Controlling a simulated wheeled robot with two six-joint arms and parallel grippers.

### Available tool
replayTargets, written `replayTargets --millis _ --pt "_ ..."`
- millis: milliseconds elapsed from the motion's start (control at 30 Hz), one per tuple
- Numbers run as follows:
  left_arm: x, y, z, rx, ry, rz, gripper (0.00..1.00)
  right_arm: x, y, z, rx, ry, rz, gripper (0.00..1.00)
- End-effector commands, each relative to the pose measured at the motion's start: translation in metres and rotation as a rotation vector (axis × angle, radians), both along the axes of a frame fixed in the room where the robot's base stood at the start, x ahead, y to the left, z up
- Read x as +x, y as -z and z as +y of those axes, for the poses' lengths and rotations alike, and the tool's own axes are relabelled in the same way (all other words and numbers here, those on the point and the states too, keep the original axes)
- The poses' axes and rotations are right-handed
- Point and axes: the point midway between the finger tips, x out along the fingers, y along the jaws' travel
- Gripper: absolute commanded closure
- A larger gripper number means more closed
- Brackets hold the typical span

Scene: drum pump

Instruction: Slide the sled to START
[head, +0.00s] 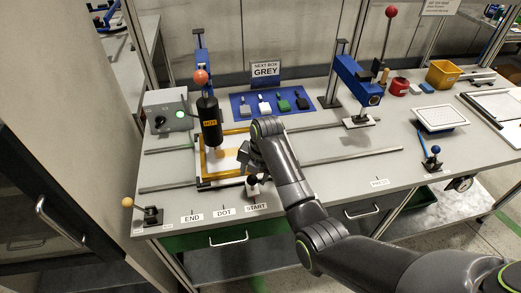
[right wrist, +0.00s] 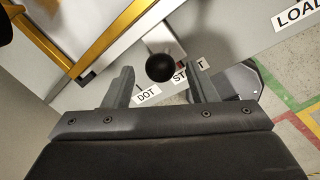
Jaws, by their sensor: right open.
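The sled (head: 205,166) is a yellow frame on the grey rails, under the black HOT cylinder (head: 209,125). Its yellow edge also shows in the right wrist view (right wrist: 108,38). A black ball knob (right wrist: 160,67) on a pale bracket stands at the sled's front side. The labels END (head: 191,217), DOT (head: 224,211) and START (head: 256,207) lie along the table's front edge. My right gripper (right wrist: 161,82) is open, its fingers on either side of the knob with gaps visible. In the head view the right gripper (head: 250,163) is near the knob, partly hidden by my arm. My left gripper is not in view.
A lever with a tan ball (head: 128,202) stands at the front left corner. A blue press (head: 357,85) and a lever with a blue ball (head: 435,150) are to the right. A blue mat (head: 240,106) with several tags lies behind. The rails right of my gripper look clear.

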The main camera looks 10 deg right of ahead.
Motion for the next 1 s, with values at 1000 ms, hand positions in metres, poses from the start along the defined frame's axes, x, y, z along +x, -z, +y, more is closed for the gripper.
replayTargets --millis 1000 --pt "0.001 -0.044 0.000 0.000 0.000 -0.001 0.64 -0.013 -0.136 -0.023 -0.001 0.000 -0.002 0.48"
